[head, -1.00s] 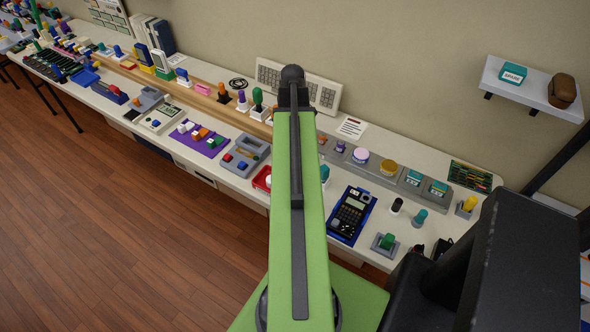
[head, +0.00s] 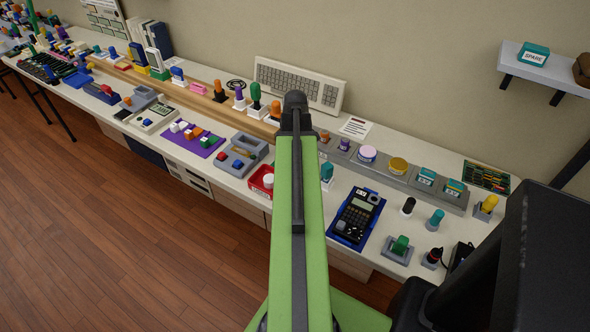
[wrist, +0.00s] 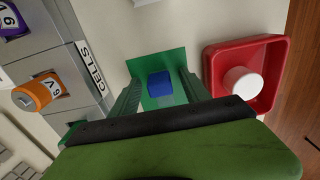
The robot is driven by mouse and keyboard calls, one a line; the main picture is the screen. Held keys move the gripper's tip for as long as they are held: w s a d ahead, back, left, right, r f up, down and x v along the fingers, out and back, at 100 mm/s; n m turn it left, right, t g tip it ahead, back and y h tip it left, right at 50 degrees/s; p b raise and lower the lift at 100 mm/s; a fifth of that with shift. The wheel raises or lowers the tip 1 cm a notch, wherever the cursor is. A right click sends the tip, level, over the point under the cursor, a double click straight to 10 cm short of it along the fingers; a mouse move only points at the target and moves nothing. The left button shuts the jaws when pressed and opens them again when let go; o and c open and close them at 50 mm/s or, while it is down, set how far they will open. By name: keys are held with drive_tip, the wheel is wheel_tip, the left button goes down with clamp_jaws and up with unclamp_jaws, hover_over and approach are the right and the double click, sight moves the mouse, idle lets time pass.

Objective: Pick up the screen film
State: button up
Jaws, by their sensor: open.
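In the wrist view, a small blue block (wrist: 160,84) sits on a flat green sheet (wrist: 171,60) on the pale bench. One of these may be the screen film, but I cannot tell for sure. My gripper (wrist: 160,79) is open, with its green ribbed fingers on either side of the blue block. Nothing is held, and I cannot tell whether the fingers touch the sheet. In the head view my own green arm hides this spot and the gripper.
A red tray (wrist: 212,83) with a white cylinder (wrist: 242,82) stands close on the right in the wrist view. On the left is a grey holder (wrist: 58,58) labelled CELLS with an orange 9V piece (wrist: 40,92).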

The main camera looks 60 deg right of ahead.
drive_tip(key=shift+r, duration=0.1)
drive_tip(key=shift+c, duration=0.2)
clamp_jaws()
drive_tip(key=r+p, duration=0.5)
drive_tip(key=shift+s+r+p, duration=0.15)
drive_tip(key=shift+s+p, duration=0.05)
drive_tip(key=shift+p, duration=0.1)
drive_tip(key=s+d+r+p, duration=0.1)
drive_tip(key=s+r+p, duration=0.4)
drive_tip(key=s, duration=0.6)
drive_tip(key=shift+r+p, duration=0.35)
drive_tip(key=shift+s, duration=0.1)
